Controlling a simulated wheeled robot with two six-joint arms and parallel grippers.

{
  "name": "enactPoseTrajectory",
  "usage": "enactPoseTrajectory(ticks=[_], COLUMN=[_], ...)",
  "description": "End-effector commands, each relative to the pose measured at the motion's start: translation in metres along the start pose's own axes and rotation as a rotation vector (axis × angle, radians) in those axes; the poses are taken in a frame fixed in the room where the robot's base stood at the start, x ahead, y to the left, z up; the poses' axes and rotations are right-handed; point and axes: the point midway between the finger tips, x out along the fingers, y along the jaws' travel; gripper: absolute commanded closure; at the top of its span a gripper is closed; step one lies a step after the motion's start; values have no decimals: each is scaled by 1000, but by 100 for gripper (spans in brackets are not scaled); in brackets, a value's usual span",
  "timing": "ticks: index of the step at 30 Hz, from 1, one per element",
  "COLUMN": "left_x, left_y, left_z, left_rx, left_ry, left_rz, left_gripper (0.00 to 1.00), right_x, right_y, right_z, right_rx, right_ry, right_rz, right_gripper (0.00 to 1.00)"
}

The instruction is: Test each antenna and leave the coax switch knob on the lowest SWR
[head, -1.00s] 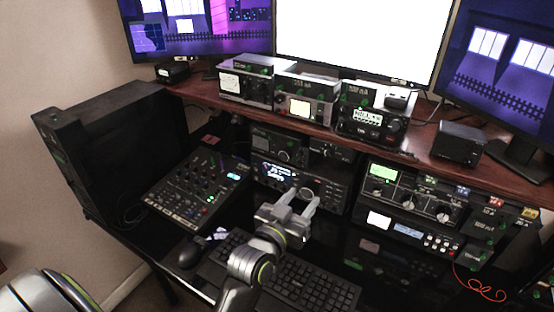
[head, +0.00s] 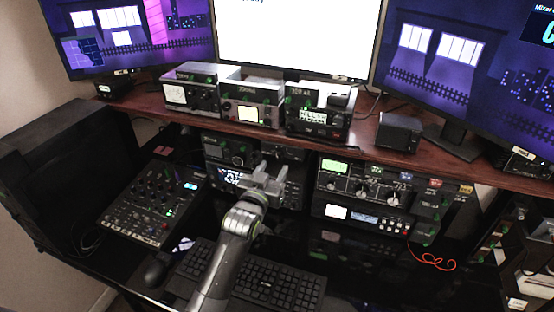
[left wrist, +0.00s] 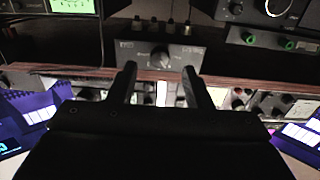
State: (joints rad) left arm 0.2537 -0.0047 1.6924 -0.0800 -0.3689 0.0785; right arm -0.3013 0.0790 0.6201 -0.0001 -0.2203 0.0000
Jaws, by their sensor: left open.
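A small dark box with a pointer knob (left wrist: 160,58) and pale dial marks shows in the left wrist view, which sees the scene upside down. I take it for the coax switch; its lettering is too small to read. In the head view a small box (head: 282,150) under the shelf edge, partly behind my gripper, seems to be the same one. My left gripper (head: 272,170) is open and empty in front of it. In the wrist view the knob appears between the fingertips (left wrist: 160,70), with no visible contact. The knob's setting and any SWR reading are not legible. My right gripper is out of view.
A wooden shelf (head: 360,146) runs just above the box and carries meter units (head: 190,95) and a speaker (head: 399,132). A tuner-like unit with a green display (head: 334,166) stands to the right. A mixer (head: 150,205) and keyboard (head: 265,280) lie on the desk.

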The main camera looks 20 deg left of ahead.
Motion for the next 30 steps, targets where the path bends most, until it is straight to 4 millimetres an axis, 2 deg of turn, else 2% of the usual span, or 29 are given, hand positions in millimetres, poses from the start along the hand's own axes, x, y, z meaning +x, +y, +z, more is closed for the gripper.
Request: enactPoseTrajectory(ticks=[3,9,22,30], left_x=[18,36,42,42], left_y=[0,0,0,0], left_z=[-2,0,0,0], left_rx=[3,1,1,1], left_ry=[0,0,1,0], left_rz=[0,0,0,0], left_gripper=[55,55,55,90], right_x=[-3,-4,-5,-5], right_y=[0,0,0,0], right_z=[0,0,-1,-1], right_rx=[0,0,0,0], right_ry=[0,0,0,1], right_rz=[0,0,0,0], right_gripper=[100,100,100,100])
